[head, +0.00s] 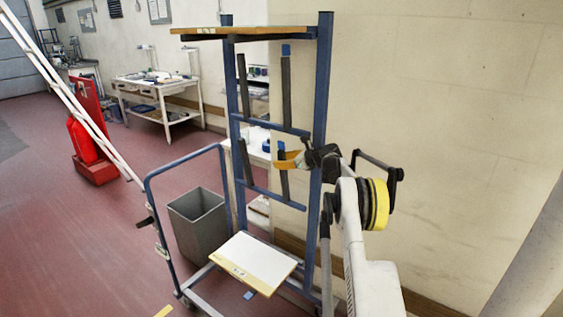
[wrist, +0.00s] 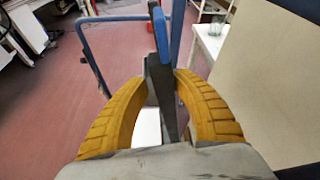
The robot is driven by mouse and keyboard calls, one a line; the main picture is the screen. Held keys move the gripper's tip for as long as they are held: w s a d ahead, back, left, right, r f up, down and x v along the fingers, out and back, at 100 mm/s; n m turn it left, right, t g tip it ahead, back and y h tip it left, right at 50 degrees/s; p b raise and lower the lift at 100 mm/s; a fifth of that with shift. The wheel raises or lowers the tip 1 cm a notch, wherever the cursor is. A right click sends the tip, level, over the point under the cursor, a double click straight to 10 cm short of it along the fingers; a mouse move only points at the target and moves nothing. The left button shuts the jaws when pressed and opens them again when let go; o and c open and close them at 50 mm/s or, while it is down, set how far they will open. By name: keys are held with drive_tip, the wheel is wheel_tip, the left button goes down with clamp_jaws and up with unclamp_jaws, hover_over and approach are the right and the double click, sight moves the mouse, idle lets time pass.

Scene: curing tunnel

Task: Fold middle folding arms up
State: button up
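A blue-framed trolley (head: 324,80) stands in front of me. Two dark upper folding arms, left (head: 242,85) and right (head: 286,85), stand upright from its upper crossbar. On the lower crossbar (head: 268,196), the left middle folding arm (head: 245,162) is upright. The right middle folding arm (head: 285,185) also looks upright, partly hidden by my gripper. My gripper (head: 283,160) is at its upper part. In the wrist view, the yellow fingers of my gripper (wrist: 163,80) close in on both sides of this dark arm (wrist: 158,75), whose blue tip (wrist: 160,28) points up between them.
A wooden top shelf (head: 240,31) is above my gripper. A white-topped board (head: 255,260) lies low on the trolley. A grey bin (head: 200,222) stands behind its handle. A wall is close on the right; red floor is open at left.

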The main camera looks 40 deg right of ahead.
drive_tip(key=shift+o, duration=0.6)
drive_tip(key=shift+w, duration=0.1)
drive_tip(key=v, duration=1.2)
